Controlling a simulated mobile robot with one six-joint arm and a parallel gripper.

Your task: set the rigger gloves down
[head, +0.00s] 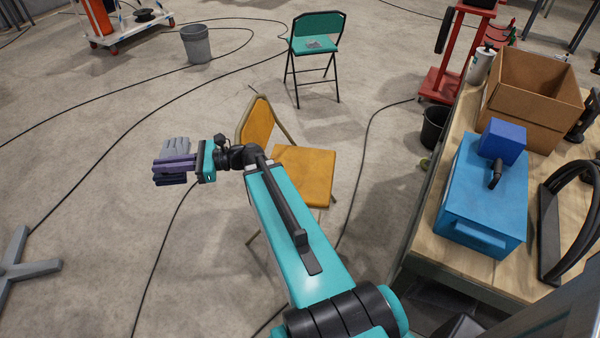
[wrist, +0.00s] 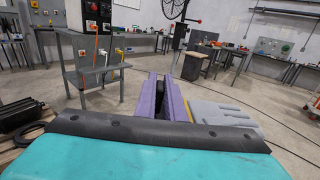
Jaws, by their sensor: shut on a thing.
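The grey rigger gloves (head: 176,145) are in my gripper (head: 160,166) at the left of the head view, in the air over the concrete floor. My gripper has purple fingers and is shut on the gloves. In the wrist view the gloves (wrist: 222,112) stick out to the right of the fingers (wrist: 166,85). The fingers hide part of the gloves.
A folding chair with a mustard seat (head: 303,175) stands beside and partly behind my arm. A teal folding chair (head: 325,47) with a small grey item on its seat stands farther back. A workbench (head: 455,130) with a cardboard box (head: 530,105) and blue case (head: 485,200) is at right. Cables cross the open floor.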

